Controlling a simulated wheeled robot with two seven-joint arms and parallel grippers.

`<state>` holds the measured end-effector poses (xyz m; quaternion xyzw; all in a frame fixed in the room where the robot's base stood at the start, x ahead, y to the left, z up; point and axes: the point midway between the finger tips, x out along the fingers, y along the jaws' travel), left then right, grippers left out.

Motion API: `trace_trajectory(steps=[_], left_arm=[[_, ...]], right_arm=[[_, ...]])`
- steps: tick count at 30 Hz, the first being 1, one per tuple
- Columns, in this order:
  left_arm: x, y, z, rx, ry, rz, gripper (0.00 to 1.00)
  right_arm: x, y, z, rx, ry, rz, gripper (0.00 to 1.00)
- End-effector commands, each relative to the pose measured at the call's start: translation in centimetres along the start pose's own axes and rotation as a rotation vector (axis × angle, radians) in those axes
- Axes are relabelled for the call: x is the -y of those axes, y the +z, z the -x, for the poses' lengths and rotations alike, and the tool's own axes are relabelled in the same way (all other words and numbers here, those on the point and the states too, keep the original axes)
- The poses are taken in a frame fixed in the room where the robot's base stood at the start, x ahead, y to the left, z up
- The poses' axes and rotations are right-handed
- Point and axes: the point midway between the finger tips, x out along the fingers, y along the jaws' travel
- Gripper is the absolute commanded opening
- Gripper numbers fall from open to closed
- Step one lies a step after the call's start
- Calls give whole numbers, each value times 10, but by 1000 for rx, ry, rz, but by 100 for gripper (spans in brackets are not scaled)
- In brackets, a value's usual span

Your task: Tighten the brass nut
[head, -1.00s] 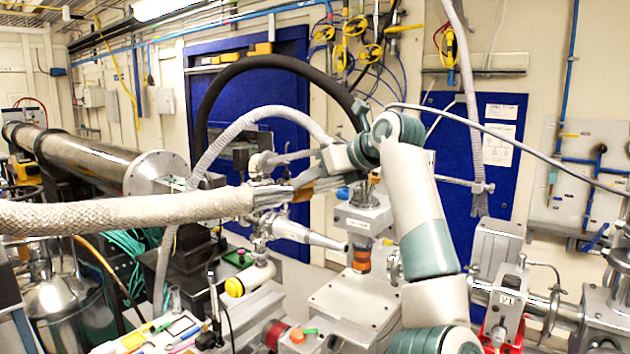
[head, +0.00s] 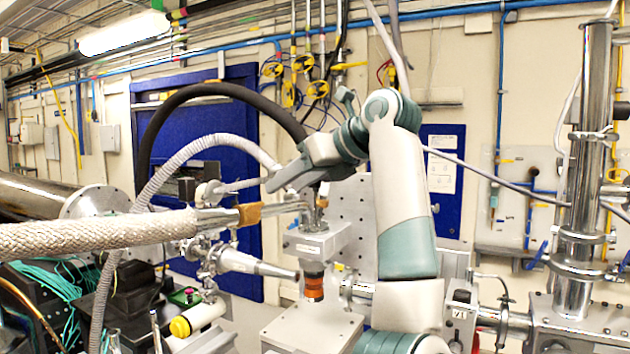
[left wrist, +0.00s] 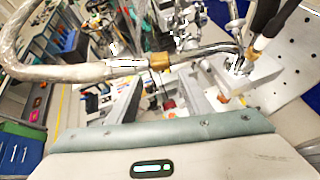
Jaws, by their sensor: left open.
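The brass nut (head: 249,214) sits on the metal fitting at the end of a braided hose (head: 95,236). It also shows in the left wrist view (left wrist: 158,61), with the hose on its left and a bent metal tube (left wrist: 205,50) on its right. My left gripper (head: 283,181) is above and to the right of the nut in the head view, apart from it. In the left wrist view its two grey fingers (left wrist: 163,84) are spread, with nothing between them, and the nut appears beyond them. Whether the nut is tight cannot be seen. My right gripper is out of view.
A grey ribbed hose (head: 172,165) and a black hose (head: 190,92) arch behind the nut. A metal cone nozzle (head: 250,263) and a grey block (head: 318,241) stand below it. A steel column (head: 583,150) rises at the right.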

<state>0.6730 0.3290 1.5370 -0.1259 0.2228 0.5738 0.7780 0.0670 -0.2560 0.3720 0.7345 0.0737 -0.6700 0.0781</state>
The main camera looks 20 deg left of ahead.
Motion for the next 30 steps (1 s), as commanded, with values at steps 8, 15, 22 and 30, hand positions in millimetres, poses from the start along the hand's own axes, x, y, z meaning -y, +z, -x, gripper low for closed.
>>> trace_trajectory(steps=[8, 15, 22, 30], left_arm=[[0, -1, 49, 2, 0, 0, 45], [0, 0, 67, 0, 1, 0, 45], [0, 0, 68, 0, 1, 0, 45], [0, 0, 68, 0, 1, 0, 45]], right_arm=[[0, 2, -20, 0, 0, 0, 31], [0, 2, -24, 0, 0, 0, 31], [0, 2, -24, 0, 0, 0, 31], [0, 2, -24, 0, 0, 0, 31]])
